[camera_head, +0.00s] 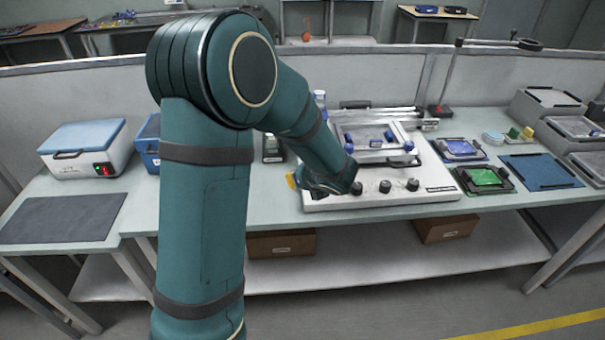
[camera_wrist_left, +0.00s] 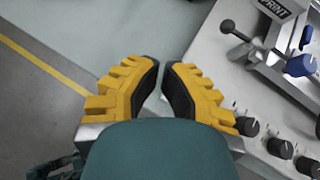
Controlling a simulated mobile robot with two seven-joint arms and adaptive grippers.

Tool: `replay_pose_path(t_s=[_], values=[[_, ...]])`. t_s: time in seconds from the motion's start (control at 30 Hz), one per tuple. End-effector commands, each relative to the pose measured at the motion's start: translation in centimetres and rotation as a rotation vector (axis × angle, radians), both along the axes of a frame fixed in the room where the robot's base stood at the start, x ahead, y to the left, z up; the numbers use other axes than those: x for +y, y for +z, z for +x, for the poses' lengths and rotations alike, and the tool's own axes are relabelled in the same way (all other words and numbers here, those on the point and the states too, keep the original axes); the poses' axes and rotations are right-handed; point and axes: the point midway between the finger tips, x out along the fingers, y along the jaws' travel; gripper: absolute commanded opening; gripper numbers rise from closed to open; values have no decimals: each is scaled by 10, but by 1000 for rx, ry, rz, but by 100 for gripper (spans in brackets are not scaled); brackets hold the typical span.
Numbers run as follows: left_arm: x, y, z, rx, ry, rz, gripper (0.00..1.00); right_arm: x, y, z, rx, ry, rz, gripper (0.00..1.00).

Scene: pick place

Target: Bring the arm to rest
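My left arm (camera_head: 205,200) rises in the foreground of the head view and bends right and down to its wrist above the front edge of the bench (camera_head: 275,204). In the left wrist view, my left gripper (camera_wrist_left: 161,76) has two yellow fingers with black pads. A narrow gap stands between them and nothing is held. In the head view the wrist mostly hides the gripper. The gripper is beside the front left corner of the white printing machine (camera_head: 430,197), whose black knobs also show in the left wrist view (camera_wrist_left: 280,148). My right gripper is not in view.
A blue-lidded box (camera_head: 85,135) and a dark mat (camera_head: 62,218) are on the left. Trays with a blue part (camera_head: 460,147) and a green part (camera_head: 484,176), and a blue mat (camera_head: 541,170), lie right of the machine. Cardboard boxes (camera_head: 281,244) stand on the lower shelf.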

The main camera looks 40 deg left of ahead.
Motion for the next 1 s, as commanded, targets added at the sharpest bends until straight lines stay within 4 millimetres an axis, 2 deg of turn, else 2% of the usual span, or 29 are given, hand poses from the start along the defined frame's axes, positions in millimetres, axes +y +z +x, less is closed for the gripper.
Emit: replay_pose_path(t_s=[0.2,0.77,0.87,0.97,1.0], values=[[-4,8,-9,0,-2,0,0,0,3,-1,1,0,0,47],[-4,7,-10,0,-1,-2,0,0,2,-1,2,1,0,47],[-10,-3,-13,6,17,-41,0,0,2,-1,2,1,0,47],[-28,-33,-26,22,75,-159,0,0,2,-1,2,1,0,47],[-41,-50,-33,29,115,-231,0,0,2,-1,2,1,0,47]])
